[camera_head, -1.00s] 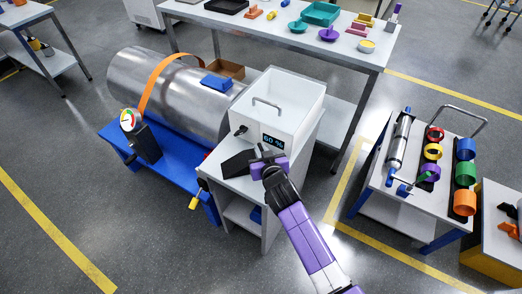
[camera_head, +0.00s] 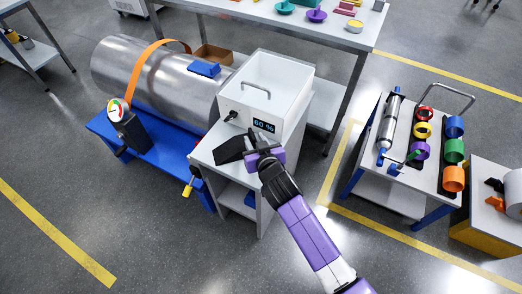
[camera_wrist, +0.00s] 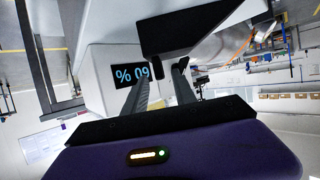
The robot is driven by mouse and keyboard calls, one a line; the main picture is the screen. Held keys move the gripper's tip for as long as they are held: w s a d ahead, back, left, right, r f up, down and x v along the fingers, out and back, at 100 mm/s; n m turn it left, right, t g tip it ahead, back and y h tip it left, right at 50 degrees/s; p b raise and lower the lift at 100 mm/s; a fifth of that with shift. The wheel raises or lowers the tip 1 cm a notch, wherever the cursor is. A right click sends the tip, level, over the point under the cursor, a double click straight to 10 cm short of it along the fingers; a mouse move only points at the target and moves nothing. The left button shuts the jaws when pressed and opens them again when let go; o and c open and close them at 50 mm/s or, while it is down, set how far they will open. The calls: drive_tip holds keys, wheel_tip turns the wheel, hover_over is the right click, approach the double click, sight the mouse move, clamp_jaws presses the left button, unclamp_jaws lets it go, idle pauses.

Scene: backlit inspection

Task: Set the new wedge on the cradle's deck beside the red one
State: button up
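The dark wedge (camera_head: 230,149) lies on the near end of a small white-topped side table (camera_head: 205,152). In the wrist view the wedge (camera_wrist: 190,30) is large, just past my fingertips. My gripper (camera_head: 262,148) is at the wedge's right end. In the wrist view its two fingers (camera_wrist: 164,66) stand apart, with no wedge visibly clamped between them. Whether they touch it cannot be told. The blue cradle (camera_head: 158,168) stands left of the side table, under a large metal cylinder (camera_head: 140,75). The red wedge is not clearly visible by the cylinder.
A white box (camera_head: 268,98) with a "60 %" display stands behind the wedge. A pressure gauge (camera_head: 116,110) and a yellow-handled lever (camera_head: 188,187) are at the cradle's front. A trolley (camera_head: 405,165) with coloured rings stands right. Floor in front is clear.

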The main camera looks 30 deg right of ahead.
drive_tip(key=v, duration=0.8)
drive_tip(key=s+r+n+y, duration=0.1)
drive_tip(key=s+r, duration=0.1)
drive_tip(key=s, duration=1.3)
drive_tip(key=s+r+n+y, duration=0.1)
drive_tip(key=s+r, duration=0.1)
drive_tip(key=s, duration=1.3)
drive_tip(key=shift+a+t+y, duration=0.2)
drive_tip(key=shift+t+y, duration=0.1)
drive_tip(key=shift+t, duration=0.1)
drive_tip(key=shift+o, duration=0.4)
drive_tip(key=s+r, duration=0.6)
drive_tip(key=shift+r+t, duration=0.3)
drive_tip(key=shift+r, duration=0.1)
drive_tip(key=o, duration=0.7)
drive_tip(key=shift+s+r, duration=0.15)
drive_tip(key=shift+r, duration=0.1)
drive_tip(key=o, duration=0.5)
drive_tip(key=shift+c, duration=0.2)
